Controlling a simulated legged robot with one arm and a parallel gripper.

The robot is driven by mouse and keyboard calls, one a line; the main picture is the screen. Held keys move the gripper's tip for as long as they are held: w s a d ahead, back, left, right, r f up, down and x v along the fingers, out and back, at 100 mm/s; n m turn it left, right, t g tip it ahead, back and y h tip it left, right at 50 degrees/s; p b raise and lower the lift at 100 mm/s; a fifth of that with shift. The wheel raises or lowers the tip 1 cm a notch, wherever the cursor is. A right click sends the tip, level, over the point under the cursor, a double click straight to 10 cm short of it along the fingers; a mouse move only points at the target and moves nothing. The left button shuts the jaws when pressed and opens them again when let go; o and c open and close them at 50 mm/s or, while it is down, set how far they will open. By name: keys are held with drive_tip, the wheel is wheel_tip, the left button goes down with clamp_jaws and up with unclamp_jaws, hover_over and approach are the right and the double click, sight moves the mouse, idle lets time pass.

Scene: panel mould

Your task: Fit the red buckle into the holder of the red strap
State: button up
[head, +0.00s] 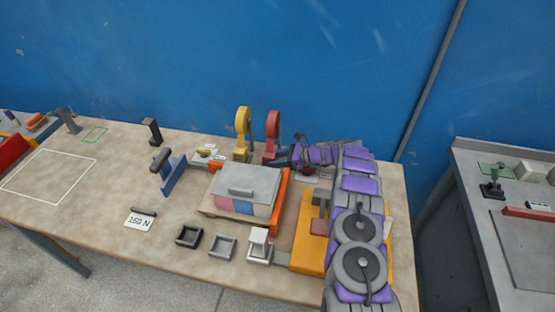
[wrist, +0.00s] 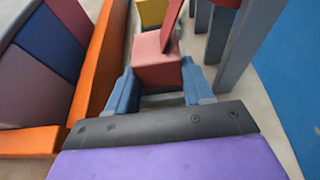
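The red strap (head: 272,132) stands upright as a tall loop at the back of the table, beside the yellow strap. My gripper (head: 287,158) is low at its right side, partly hidden by my arm. In the wrist view, the blue fingers of my gripper (wrist: 160,85) are apart, one on each side of a red block (wrist: 157,70). A red upright piece (wrist: 171,25) rises behind the block. I cannot tell whether the block is the buckle or the strap's holder, or whether the fingers press on it.
The yellow strap (head: 242,132) stands close left. A grey-lidded box (head: 245,188) with an orange side wall (head: 281,186) is in front. Grey posts (wrist: 222,35) rise close right of the fingers. A yellow fixture (head: 304,257) lies under my arm. The table's left front is fairly open.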

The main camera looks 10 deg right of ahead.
drive_tip(key=o, duration=0.4)
drive_tip(key=p+v, duration=0.2)
drive_tip(key=v, duration=1)
drive_tip(key=shift+p, duration=0.3)
drive_tip(key=s+a+r+n+g+h, duration=0.1)
drive_tip(key=s+a+r+n+g, duration=0.3)
drive_tip(key=s+a+r, duration=0.5)
drive_tip(key=s+a+r+n+g+h, duration=0.1)
drive_tip(key=s+a+r+n, duration=0.5)
drive_tip(key=r, duration=0.5)
drive_tip(key=s+a+r+n+g+h, duration=0.1)
drive_tip(key=s+r+n+h, duration=0.25)
drive_tip(key=s, duration=0.75)
drive_tip(key=s+a+r+n+g+h, duration=0.15)
drive_tip(key=s+n, duration=0.25)
drive_tip(key=s, duration=0.7)
drive_tip(key=s+d+n+h, duration=0.1)
drive_tip(key=s+d+h, duration=0.1)
drive_tip(key=s, duration=0.4)
drive_tip(key=s+d+n+h, duration=0.1)
drive_tip(key=s+d+n, duration=0.1)
drive_tip(key=s, duration=0.4)
drive_tip(key=s+d+n+h, duration=0.2)
drive_tip(key=s+d, duration=0.1)
drive_tip(key=s, duration=0.3)
drive_tip(key=shift+f+t+h, duration=0.25)
drive_tip(key=shift+t+h, duration=0.05)
drive_tip(key=shift+t, duration=0.05)
